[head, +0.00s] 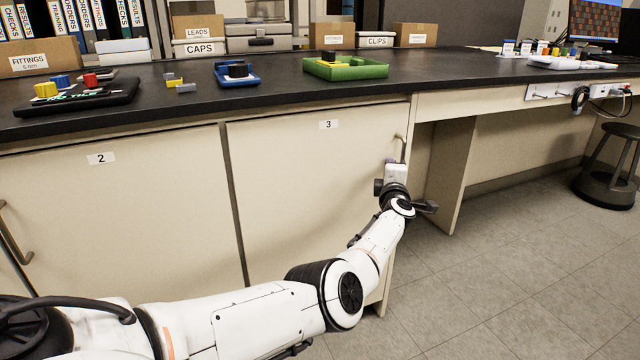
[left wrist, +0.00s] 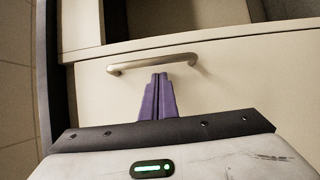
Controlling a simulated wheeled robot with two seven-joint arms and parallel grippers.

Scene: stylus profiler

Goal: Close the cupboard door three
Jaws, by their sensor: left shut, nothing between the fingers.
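Cupboard door three (head: 310,190), a cream panel with a "3" label, is under the black bench in the head view. My left gripper (head: 391,162) is at that edge, just beside the handle. Its purple fingers (left wrist: 158,80) are shut and empty, pointing at the handle; I cannot tell if they touch it or the door (left wrist: 225,85). My right gripper is out of view.
Door two (head: 110,220) is left of door three. The black benchtop (head: 290,95) holds a green tray (head: 345,69), a blue tray (head: 237,77) and small blocks. Right of the cupboard is an open knee space, with clear tiled floor (head: 500,270) and a stool (head: 608,170).

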